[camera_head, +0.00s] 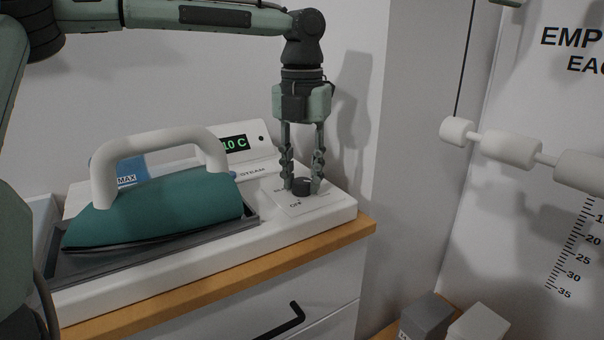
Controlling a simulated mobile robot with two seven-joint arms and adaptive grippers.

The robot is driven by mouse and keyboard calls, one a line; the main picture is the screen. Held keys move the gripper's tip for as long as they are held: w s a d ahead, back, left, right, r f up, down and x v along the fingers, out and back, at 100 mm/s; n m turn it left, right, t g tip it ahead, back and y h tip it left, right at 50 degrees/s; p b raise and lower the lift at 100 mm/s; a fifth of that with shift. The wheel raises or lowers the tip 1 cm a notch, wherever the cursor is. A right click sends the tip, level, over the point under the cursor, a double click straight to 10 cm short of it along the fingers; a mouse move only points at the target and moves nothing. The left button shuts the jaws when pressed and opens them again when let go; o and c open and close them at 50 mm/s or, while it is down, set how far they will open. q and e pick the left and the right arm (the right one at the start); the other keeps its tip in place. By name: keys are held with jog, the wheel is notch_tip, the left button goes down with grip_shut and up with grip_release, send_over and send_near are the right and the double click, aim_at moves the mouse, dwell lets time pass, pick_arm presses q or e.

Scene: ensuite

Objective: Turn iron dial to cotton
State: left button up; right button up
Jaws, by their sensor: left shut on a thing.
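The iron (160,208), teal with a white handle, rests in a grey tray on the left of a white base station (200,262). My right gripper does not show.
A green-lit display (235,144) ending in "10 C" stands on the base behind the iron, near a "STEAM" label. The base sits on a wood-topped white cabinet (315,300) with a black handle. White rollers (510,148) hang at the right. Two boxes (425,318) stand lower right.

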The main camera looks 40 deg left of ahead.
aim_at(302, 180)
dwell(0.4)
pick_arm(q)
jog(key=o, duration=1.2)
jog(key=shift+c, duration=0.2)
notch_tip(302, 180, up, 12)
